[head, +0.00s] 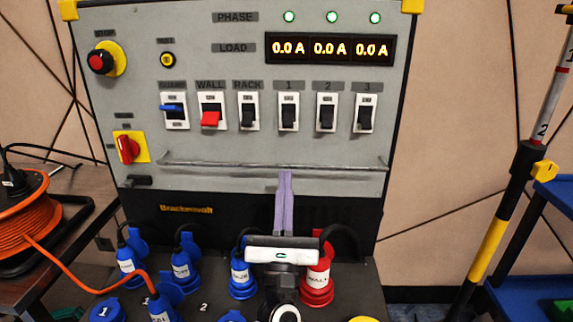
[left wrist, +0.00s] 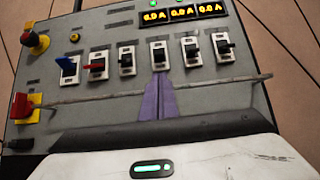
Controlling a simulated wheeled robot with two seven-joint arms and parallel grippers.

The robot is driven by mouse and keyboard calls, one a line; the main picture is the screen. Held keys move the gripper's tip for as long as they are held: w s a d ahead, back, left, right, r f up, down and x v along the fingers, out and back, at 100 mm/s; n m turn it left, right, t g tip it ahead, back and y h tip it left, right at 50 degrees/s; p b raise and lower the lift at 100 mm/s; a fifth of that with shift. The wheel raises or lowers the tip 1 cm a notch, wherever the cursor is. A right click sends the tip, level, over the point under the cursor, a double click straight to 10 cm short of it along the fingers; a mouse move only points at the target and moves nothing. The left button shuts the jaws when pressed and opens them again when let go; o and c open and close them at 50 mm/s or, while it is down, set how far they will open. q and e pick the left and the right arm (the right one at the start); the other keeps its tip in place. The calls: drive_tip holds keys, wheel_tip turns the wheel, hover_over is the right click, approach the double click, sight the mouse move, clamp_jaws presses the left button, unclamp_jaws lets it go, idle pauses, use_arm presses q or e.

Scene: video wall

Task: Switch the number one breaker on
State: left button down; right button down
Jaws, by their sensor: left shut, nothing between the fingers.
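The number one breaker (head: 289,112) is a black toggle in a white frame under the label 1, in the right-hand half of the switch row on the grey panel (head: 230,60). It also shows in the left wrist view (left wrist: 158,54). Its lever position is hard to tell. My left gripper (head: 285,174) has its purple fingers together, empty and pointing up at the panel. Its tips appear just below the breaker, in front of the long grey bar; I cannot tell whether they touch anything. In the left wrist view the tips (left wrist: 160,76) lie just under this breaker's frame.
Neighbouring breakers are 2 (head: 326,113), 3 (head: 366,113) and RACK (head: 248,112). The grey bar (head: 225,166) runs across below the row. Blue plugs (head: 181,264) and a red plug (head: 317,277) stand below. Three green lamps glow above the display (head: 330,48), which reads 0.0 A thrice.

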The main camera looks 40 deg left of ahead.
sight(288, 120)
use_arm(q)
drive_tip(key=p+x, duration=0.2)
drive_tip(key=x, duration=0.7)
drive_tip(key=shift+r, duration=0.1)
